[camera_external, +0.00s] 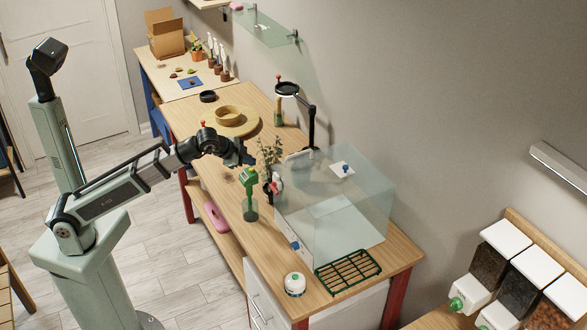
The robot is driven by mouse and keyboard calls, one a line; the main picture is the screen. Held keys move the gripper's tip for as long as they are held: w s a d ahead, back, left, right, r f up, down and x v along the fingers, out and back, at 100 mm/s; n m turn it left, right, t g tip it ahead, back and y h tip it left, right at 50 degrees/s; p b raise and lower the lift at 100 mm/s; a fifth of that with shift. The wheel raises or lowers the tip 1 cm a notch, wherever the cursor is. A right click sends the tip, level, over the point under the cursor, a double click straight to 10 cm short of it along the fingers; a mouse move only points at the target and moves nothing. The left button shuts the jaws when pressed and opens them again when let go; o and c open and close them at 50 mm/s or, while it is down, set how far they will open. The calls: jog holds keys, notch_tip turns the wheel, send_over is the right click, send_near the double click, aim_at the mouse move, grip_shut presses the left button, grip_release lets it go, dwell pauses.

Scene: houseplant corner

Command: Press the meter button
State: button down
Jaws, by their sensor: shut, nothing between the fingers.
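My gripper (248,160) is shut and empty, held out over the wooden counter (236,232). Just below it stands a small green device (249,178) above a dark green see-through jar (251,210). I cannot tell whether they touch or whether the gripper touches the device. The gripper's fingertips are small and dark against the plant behind.
A glass tank (345,205) stands right of the gripper, with a green rack (348,271) before it. A leafy plant (270,150) and a black lamp (312,125) stand close behind. A wooden round tray (247,127) lies farther back. Dispensers (487,262) are at the right.

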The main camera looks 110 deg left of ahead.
aim_at(248, 171)
notch_tip(248, 171, up, 6)
dwell(0.9)
jog(key=c, duration=1.8)
grip_release()
